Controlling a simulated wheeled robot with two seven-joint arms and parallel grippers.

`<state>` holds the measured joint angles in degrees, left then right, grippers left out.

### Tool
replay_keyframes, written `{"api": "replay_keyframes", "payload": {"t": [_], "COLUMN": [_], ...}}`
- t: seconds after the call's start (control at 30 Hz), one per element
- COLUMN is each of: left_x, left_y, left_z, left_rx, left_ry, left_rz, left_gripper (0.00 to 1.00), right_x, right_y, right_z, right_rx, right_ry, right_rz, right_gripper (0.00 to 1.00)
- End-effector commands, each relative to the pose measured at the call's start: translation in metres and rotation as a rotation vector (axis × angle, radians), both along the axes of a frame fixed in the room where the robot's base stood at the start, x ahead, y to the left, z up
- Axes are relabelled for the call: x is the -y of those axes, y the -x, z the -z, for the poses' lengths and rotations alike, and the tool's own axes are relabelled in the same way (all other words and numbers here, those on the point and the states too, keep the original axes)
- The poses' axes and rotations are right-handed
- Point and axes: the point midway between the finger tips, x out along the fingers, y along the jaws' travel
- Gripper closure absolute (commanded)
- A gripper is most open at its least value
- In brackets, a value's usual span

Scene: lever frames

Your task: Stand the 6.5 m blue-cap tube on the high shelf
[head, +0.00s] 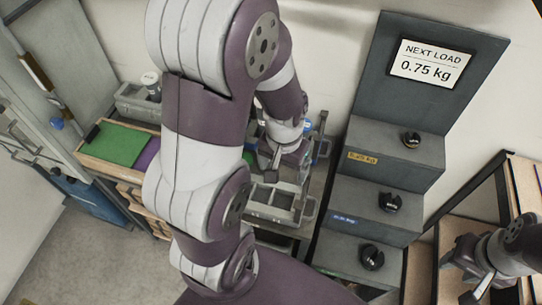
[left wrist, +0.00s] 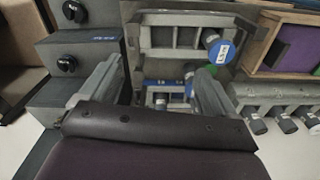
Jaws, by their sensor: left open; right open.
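My left gripper (head: 283,172) hangs open over a grey rack (head: 268,212) in the head view, partly hidden by my arm. In the left wrist view its two fingers (left wrist: 155,95) stand apart with nothing clearly held between them. A blue-capped tube (left wrist: 220,47) with a white label sits at the right end of a grey rack (left wrist: 150,53) beyond the fingers. Another small tube (left wrist: 160,101) shows between the fingers, near blue surfaces. The tube labels are too small to read. My right gripper (head: 478,290) is open at the lower right. I cannot tell which surface is the high shelf.
A grey stepped stand (head: 378,185) with black knobs and a sign reading "NEXT LOAD 0.75 kg" (head: 430,63) stands right of the left gripper. A green mat (head: 112,145) and purple mat lie in a wooden tray at left.

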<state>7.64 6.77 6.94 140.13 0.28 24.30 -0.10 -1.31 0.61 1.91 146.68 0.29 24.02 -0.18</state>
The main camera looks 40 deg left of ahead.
Motion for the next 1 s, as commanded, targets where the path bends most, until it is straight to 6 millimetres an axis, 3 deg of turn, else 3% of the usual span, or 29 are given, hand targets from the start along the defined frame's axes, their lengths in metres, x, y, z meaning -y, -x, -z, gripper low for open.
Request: {"api": "replay_keyframes", "payload": {"t": [0.17,0.53,0.67,0.73,1.0], "left_x": [-0.033,-0.133,-0.147,-0.145,-0.144], "left_y": [-0.026,-0.094,-0.123,-0.119,-0.12], "left_z": [0.017,0.07,0.064,0.071,0.126], "left_rx": [-0.033,-0.057,-0.017,-0.033,-0.03], "left_ry": [0.006,0.017,0.014,0.015,0.015], "left_rz": [-0.141,-0.612,-0.736,-0.779,-0.784], "left_gripper": [0.1,0.1,0.1,0.1,0.1], "right_x": [0.0,0.0,0.0,0.0,0.0], "right_y": [0.0,0.0,0.0,0.0,0.0], "right_z": [-0.003,-0.008,-0.009,-0.012,-0.027], "right_rx": [0.0,0.0,0.0,0.0,0.0], "right_ry": [0.0,0.0,0.0,0.0,0.0], "right_rz": [0.0,0.0,0.0,0.0,0.0], "right_gripper": [0.57,0.57,0.57,0.57,0.57]}}
